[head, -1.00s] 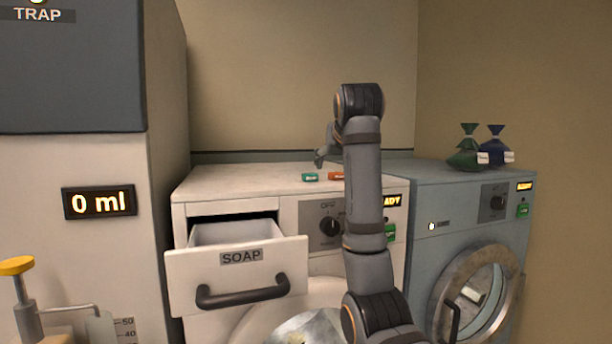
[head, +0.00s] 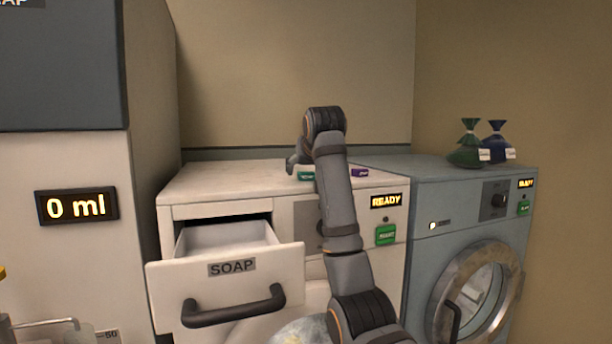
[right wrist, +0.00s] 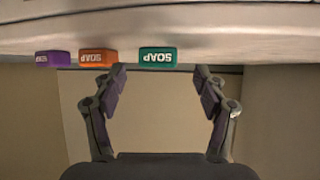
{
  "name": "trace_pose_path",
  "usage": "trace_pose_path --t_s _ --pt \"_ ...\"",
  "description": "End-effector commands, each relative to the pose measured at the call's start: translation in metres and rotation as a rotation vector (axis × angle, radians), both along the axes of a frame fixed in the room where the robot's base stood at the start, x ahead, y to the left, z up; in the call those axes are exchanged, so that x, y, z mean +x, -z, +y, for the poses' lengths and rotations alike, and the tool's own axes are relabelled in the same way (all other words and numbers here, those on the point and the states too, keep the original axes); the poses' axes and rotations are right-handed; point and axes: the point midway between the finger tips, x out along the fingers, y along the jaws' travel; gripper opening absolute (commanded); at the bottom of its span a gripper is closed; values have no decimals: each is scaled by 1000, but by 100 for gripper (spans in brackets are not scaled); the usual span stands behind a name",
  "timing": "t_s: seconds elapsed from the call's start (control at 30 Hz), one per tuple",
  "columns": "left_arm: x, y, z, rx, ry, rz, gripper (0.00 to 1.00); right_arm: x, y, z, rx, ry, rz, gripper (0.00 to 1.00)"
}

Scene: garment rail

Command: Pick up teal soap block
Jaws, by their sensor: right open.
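The teal soap block (head: 306,176) lies on top of the white washer, near my right gripper (head: 292,165) in the head view. In the right wrist view the teal block (right wrist: 158,57) is labelled SOAP upside down and sits between and just beyond the two fingertips of my right gripper (right wrist: 160,80). The fingers are open and apart from it, with nothing between them. My left gripper is not in view.
An orange soap block (right wrist: 98,58) and a purple block (right wrist: 53,59) lie beside the teal one. The white washer (head: 225,182) has its SOAP drawer (head: 228,285) pulled open. Green (head: 466,156) and blue (head: 497,150) bags stand on the right-hand machine.

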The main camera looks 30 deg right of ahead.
Motion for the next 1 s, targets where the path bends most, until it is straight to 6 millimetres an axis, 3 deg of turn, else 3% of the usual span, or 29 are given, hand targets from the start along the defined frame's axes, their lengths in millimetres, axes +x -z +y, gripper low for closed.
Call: trace_pose_path --t_s 0.13,0.4,0.77,1.0 --pt "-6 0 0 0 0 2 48 16 9 -9 0 1 2 72" --pt "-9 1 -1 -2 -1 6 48 20 12 -10 0 0 0 72" --pt "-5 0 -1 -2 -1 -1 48 20 12 -10 0 0 1 23" --pt "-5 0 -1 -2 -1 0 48 20 11 -10 0 0 0 22"
